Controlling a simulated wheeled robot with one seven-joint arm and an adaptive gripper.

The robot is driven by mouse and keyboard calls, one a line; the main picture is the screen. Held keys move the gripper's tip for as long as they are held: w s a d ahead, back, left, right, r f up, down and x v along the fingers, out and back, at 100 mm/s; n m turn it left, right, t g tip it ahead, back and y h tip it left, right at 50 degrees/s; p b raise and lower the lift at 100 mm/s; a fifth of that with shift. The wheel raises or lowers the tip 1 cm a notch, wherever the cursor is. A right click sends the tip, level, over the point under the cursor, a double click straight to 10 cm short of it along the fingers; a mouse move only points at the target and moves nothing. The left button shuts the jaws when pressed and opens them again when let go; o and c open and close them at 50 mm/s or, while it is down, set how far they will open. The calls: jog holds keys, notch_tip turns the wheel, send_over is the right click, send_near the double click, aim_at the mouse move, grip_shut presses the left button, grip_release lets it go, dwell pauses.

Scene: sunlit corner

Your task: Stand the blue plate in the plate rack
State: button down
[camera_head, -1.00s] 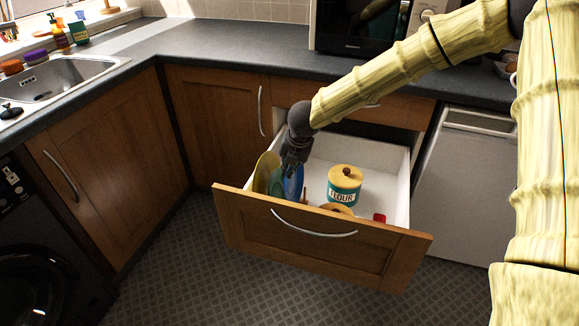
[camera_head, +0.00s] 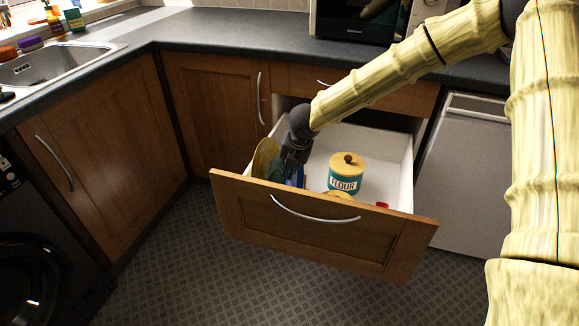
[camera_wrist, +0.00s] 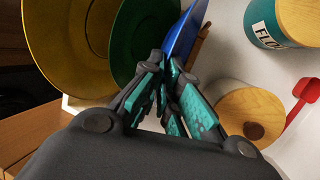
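The blue plate (camera_wrist: 184,34) stands almost edge-on in the drawer, right of a green plate (camera_wrist: 138,42) and a yellow plate (camera_wrist: 62,42). In the head view only a strip of the blue plate (camera_head: 300,176) shows beside my gripper (camera_head: 290,177). In the wrist view my gripper (camera_wrist: 166,76) has its fingertips close together at the blue plate's near rim and looks shut on it. A brown wooden part (camera_wrist: 201,44), perhaps of the plate rack, shows just right of the blue plate. The rest of the rack is hidden by plates and drawer front.
The open drawer (camera_head: 320,228) also holds a flour canister (camera_head: 345,176), a round wooden lid (camera_wrist: 240,112) and a red item (camera_wrist: 301,100). The worktop (camera_head: 225,33) is above and behind.

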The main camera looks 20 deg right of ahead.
jog(key=c, duration=1.6)
grip_release()
jog(key=shift+o, duration=0.2)
jog(key=v, duration=1.2)
